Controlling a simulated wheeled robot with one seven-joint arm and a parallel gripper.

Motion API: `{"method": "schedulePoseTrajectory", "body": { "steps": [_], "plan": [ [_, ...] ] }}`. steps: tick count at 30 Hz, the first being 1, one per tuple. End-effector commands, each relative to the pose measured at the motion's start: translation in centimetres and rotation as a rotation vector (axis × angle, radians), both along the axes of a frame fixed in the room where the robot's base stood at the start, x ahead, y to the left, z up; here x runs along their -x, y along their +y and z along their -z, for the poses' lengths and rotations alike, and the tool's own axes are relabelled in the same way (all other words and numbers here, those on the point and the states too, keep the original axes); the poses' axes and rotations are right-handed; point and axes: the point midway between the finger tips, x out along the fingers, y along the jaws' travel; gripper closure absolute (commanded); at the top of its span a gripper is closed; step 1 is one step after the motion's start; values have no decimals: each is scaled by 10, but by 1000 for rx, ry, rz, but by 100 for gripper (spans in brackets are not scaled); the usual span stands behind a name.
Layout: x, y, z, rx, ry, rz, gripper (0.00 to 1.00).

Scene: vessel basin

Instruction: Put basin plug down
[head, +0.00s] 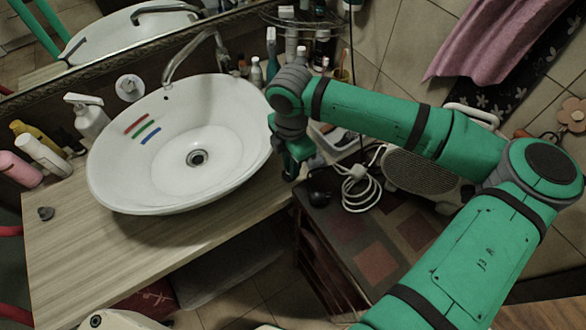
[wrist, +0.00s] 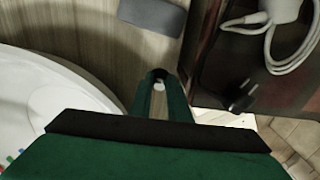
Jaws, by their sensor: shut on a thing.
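My gripper (head: 291,165) is over the right end of the wooden counter, just right of the white basin, pointing down. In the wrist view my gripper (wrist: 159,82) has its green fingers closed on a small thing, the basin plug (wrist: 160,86). Only a small pale bit of it shows between the fingers; the rest is hidden. In the head view the plug cannot be made out. The white basin (head: 110,185) stands on the counter with its metal drain (head: 197,157) uncovered.
A grey flat piece (wrist: 150,15) lies on the counter ahead of my fingers. Bottles (head: 88,115) stand at left. A dark cabinet (head: 375,240) with a white cable (head: 360,185) is at right.

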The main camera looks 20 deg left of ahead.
Motion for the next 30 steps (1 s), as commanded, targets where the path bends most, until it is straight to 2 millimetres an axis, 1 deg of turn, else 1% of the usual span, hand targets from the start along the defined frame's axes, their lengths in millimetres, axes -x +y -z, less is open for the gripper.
{"method": "schedulePoseTrajectory", "body": {
  "steps": [5, 9, 12, 24, 25, 26, 27, 30],
  "plan": [
    [-9, -1, 10, 1, -1, 1, 100],
    [-9, -1, 31, 1, 1, -1, 100],
    [-9, -1, 40, 1, 0, -1, 100],
    [-8, -1, 45, 0, 0, 0, 100],
    [-8, -1, 45, 0, 0, 0, 81],
    [-9, -1, 45, 1, -1, 0, 74],
    [-9, -1, 44, 1, -1, 0, 65],
    [-9, -1, 44, 1, -1, 0, 65]
  ]
}}
